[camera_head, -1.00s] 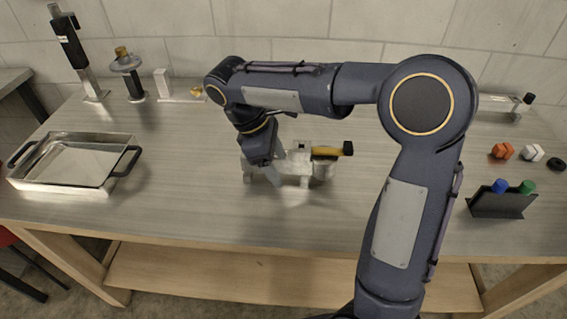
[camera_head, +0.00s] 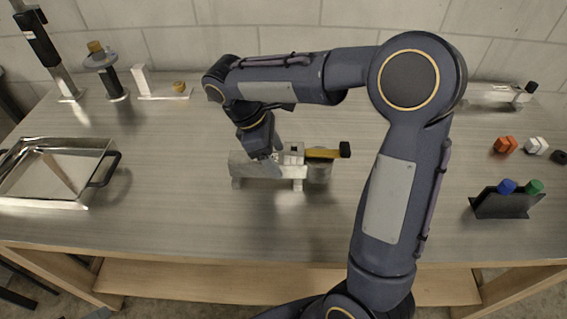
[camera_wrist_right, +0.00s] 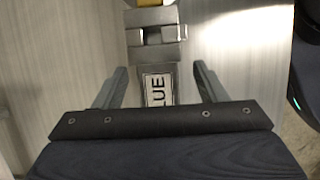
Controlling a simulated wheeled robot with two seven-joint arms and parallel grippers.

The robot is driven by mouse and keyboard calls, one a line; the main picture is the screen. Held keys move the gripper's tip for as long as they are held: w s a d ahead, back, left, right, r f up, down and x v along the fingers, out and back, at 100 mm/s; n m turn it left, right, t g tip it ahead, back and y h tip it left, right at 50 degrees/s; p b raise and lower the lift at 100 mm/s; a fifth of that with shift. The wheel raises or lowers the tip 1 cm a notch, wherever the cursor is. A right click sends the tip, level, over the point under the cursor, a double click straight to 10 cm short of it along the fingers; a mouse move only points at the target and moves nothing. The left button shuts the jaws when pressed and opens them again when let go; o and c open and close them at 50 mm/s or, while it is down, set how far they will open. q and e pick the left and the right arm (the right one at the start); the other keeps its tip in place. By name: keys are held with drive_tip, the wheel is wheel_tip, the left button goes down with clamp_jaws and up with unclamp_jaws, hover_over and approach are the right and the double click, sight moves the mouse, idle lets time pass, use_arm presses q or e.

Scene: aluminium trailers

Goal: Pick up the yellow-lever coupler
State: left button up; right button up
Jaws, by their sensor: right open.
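The yellow-lever coupler (camera_head: 268,168) lies on the workbench in the middle of the head view, a silver body with a yellow lever (camera_head: 322,153) tipped black at its right end. In the right wrist view the coupler (camera_wrist_right: 158,58) runs up the middle, with a label reading "LUE" and part of the yellow lever at the top edge. My right gripper (camera_head: 272,158) is over the coupler's body. In the wrist view its two fingers (camera_wrist_right: 158,80) are apart, one on each side of the labelled body, with gaps visible. My left gripper is not in view.
A metal tray (camera_head: 45,203) with black handles is at the left. A black holder (camera_head: 500,204) with blue and green knobs stands at the right, near orange and white pieces (camera_head: 506,144). Another silver coupler (camera_head: 495,94) lies at the back right. The bench front is clear.

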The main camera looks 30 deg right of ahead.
sight(279, 157)
drive_tip(key=x, duration=0.4)
drive_tip(key=shift+d, duration=0.2)
drive_tip(key=shift+r, duration=0.1)
clamp_jaws()
